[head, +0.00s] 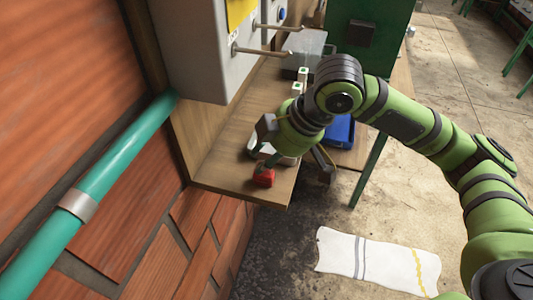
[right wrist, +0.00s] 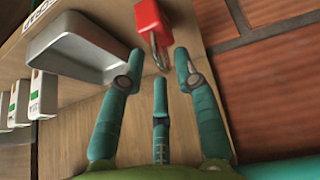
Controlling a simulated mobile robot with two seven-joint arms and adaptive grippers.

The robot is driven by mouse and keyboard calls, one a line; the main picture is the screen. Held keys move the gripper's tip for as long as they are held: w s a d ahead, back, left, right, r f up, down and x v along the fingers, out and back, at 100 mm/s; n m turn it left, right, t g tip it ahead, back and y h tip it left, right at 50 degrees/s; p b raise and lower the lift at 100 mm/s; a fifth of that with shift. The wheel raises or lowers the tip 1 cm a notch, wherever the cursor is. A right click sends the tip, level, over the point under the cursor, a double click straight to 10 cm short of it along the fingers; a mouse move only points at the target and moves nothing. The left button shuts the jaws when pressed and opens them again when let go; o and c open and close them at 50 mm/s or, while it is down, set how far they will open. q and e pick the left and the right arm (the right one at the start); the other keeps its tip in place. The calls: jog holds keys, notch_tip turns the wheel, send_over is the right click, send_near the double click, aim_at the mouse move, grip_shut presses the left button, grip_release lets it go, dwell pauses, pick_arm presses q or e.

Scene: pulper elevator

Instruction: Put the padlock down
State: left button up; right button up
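The red padlock (head: 264,177) lies on the wooden shelf (head: 225,172) near its front end. In the right wrist view the padlock (right wrist: 150,17) has its metal shackle facing my fingers. My right gripper (head: 271,162) reaches down over the shelf beside the padlock. In the right wrist view the teal fingers of the right gripper (right wrist: 159,62) are spread apart, with the shackle at or between the tips. Nothing is visibly clamped, and I cannot tell whether a finger touches the shackle. My left gripper is not in view.
A grey metal tray (right wrist: 72,50) sits close to my fingers. Several white-and-green tags (right wrist: 43,95) are farther along the shelf. A grey panel box (head: 205,60) with protruding levers overhangs the shelf. A blue bin (head: 340,131) is behind my wrist. A white cloth (head: 370,258) lies on the floor.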

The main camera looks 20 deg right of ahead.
jog(key=v, duration=1.2)
dwell(1.4)
